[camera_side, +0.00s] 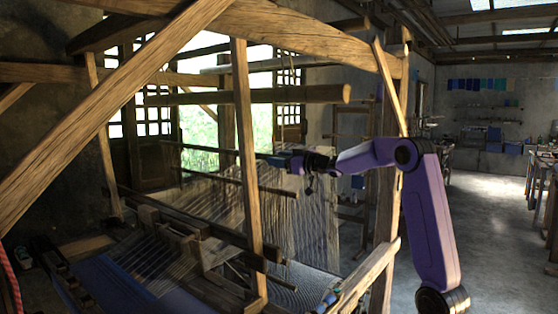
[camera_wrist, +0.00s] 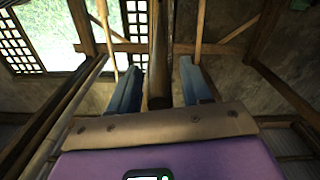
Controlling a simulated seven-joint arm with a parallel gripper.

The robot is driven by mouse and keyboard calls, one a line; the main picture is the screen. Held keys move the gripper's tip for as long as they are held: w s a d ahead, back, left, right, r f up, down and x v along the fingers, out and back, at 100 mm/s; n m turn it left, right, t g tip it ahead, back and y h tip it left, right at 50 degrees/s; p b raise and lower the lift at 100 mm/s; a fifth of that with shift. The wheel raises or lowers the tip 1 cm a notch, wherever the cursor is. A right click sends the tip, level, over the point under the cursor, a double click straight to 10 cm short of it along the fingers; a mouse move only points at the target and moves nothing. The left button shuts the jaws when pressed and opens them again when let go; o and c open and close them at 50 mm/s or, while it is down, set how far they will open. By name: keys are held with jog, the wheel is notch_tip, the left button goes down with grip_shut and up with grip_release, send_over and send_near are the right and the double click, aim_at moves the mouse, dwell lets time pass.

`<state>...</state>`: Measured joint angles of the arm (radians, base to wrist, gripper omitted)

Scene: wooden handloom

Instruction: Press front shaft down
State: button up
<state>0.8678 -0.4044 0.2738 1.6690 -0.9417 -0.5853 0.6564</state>
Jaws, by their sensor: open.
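My gripper (camera_side: 268,159) is at the end of the purple arm, reaching in from the right over the loom's threads. In the wrist view its two bluish fingers (camera_wrist: 160,80) stand apart. A dark wooden bar (camera_wrist: 160,45) shows between them, with a gap on each side; I cannot tell whether it is level with the fingertips or beyond them. In the side view thin shaft bars (camera_side: 240,182) lie across the hanging threads (camera_side: 310,225), below the gripper. I cannot tell for sure which bar is the front shaft. No contact with a bar is clear.
The wooden loom frame surrounds the work, with an upright post (camera_side: 243,130) left of the gripper and a thick crossbar (camera_side: 300,94) above it. A right side rail (camera_side: 370,268) lies below my arm. Open floor (camera_side: 500,245) is at the right.

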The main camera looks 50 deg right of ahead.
jog(key=shift+w, duration=0.3)
jog(key=shift+c, duration=0.3)
grip_shut()
notch_tip(320, 180, down, 14)
jog(key=shift+o, duration=0.3)
grip_release()
jog(key=shift+r, duration=0.15)
jog(key=shift+s, duration=0.1)
